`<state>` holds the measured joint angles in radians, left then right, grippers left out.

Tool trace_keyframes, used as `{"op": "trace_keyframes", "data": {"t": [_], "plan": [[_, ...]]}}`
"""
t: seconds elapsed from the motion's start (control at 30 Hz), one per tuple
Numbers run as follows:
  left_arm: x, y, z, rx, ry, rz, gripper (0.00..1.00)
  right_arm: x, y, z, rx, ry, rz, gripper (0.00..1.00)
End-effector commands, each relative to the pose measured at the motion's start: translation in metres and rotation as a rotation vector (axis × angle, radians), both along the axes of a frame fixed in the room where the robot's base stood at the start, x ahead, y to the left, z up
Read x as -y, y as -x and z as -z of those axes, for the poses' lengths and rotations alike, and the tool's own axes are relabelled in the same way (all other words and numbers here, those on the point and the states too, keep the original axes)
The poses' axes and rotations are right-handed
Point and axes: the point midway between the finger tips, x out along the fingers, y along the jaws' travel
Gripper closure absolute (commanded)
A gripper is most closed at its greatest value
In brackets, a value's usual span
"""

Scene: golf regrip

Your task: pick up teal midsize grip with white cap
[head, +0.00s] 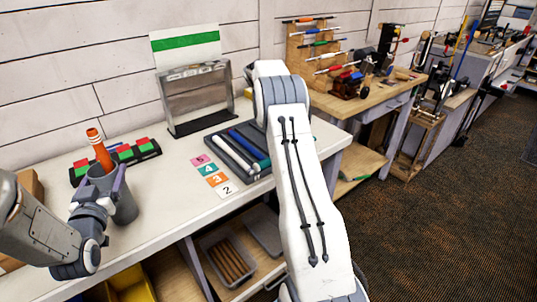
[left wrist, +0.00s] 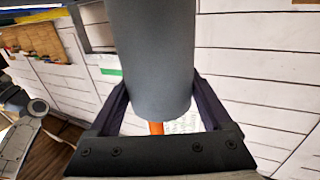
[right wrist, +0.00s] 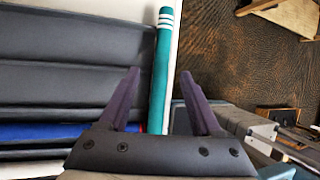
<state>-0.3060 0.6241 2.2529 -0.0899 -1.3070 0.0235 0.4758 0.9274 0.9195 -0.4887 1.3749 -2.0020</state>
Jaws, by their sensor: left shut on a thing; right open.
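In the head view my right arm hides that gripper. The dark tray (head: 225,158) holds blue and white grips. The cup also fills the jaws in the left wrist view (left wrist: 150,55).
Numbered colour cards (head: 208,170) lie left of the tray. A clear box (head: 197,97) stands behind it. A rack with red and green blocks (head: 80,170) is at the left. The white bench top (head: 180,215) is clear in front; its edge is near the tray.

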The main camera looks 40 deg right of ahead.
Motion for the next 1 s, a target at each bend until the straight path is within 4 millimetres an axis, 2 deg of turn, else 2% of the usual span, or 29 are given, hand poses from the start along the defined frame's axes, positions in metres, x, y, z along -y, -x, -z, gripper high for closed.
{"op": "trace_keyframes", "data": {"t": [0.3,0.6,0.63,0.7,0.8,1.0], "plan": [[0.000,0.000,0.000,0.001,0.000,0.000,0.75,0.018,0.014,0.038,-0.004,0.000,0.002,0.35],[0.000,0.000,0.000,0.001,0.000,0.000,0.75,0.020,0.015,0.044,-0.001,0.000,0.001,0.35],[0.000,0.000,0.000,0.001,0.000,0.000,0.75,0.020,0.015,0.044,-0.001,0.000,0.001,0.39],[0.000,0.000,0.000,0.001,0.000,0.000,0.75,0.020,0.015,0.044,-0.001,0.000,0.001,0.66],[0.000,0.000,0.000,0.001,0.000,0.000,0.75,0.020,0.015,0.044,-0.001,0.000,0.001,1.00],[0.000,0.000,0.000,0.001,0.000,0.000,0.75,0.020,0.015,0.043,0.000,0.000,0.001,1.00]]}}
